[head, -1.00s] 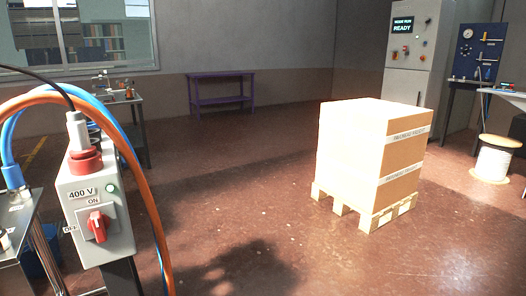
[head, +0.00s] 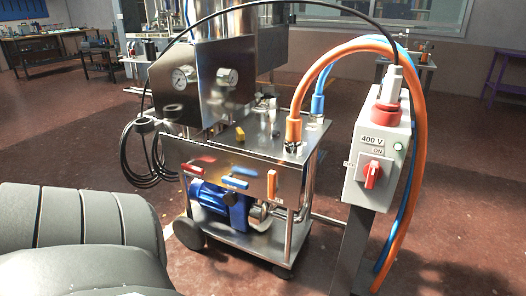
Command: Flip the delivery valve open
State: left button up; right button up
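A steel pump cart (head: 262,242) stands in the middle of the view. Its front panel carries a red lever handle (head: 193,170) and a blue lever handle (head: 235,182), both lying roughly level. An orange lever handle (head: 273,184) at the panel's right points up and down. A small yellow handle (head: 240,134) sits on the cart top. Labels by the levers are too small to read, so I cannot tell which is the delivery valve. Neither gripper is in view; a grey ribbed arm part of mine fills the lower left.
A 400 V switch box (head: 378,150) with a red knob stands on a post right of the cart. Orange (head: 420,180) and blue hoses arch between the cart and the post's area. A black cable loop (head: 135,160) hangs at the cart's left. Open floor lies to the right.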

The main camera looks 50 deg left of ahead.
aim_at(272, 190)
jog(key=j+u, duration=0.1)
jog(key=u, duration=1.5)
